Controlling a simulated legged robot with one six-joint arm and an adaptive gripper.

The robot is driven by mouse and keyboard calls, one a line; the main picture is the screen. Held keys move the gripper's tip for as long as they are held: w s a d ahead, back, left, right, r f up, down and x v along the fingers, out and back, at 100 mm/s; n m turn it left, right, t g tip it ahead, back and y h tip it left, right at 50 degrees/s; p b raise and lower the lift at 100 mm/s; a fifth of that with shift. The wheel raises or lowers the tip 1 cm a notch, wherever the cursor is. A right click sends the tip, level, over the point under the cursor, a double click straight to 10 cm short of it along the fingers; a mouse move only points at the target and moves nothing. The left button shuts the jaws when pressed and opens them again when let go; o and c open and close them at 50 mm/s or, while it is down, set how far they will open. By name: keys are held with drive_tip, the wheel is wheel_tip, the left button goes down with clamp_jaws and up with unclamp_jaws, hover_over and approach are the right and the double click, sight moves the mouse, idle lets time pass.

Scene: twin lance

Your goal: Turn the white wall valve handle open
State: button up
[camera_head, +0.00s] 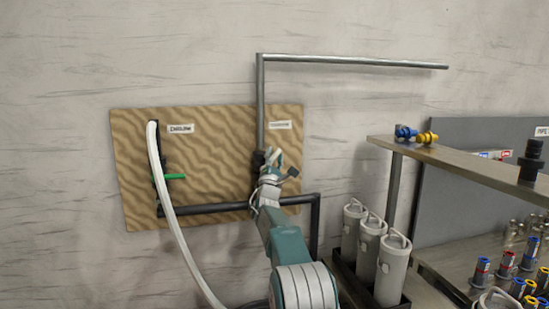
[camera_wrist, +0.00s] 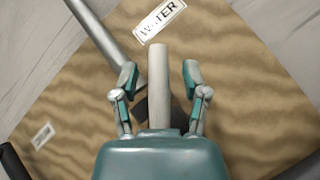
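The white valve handle (camera_wrist: 158,62) shows in the wrist view as a pale straight bar between my two fingers. My gripper (camera_wrist: 160,77) is open around it, with a visible gap on each side, so neither finger appears to touch it. The handle's lower end runs down toward a dark valve body (camera_wrist: 142,108), partly hidden by my gripper. In the head view my gripper (camera_head: 279,172) is at the right part of the wooden board, in front of the vertical pipe, and hides most of the valve.
The wooden board (camera_head: 215,150) carries a green handle (camera_head: 172,177) and a white hose (camera_head: 166,195) at left. White canisters (camera_head: 392,265) and a shelf (camera_head: 470,160) stand at right.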

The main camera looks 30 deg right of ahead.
drive_tip(key=v, duration=1.2)
drive_tip(key=shift+f, duration=0.1)
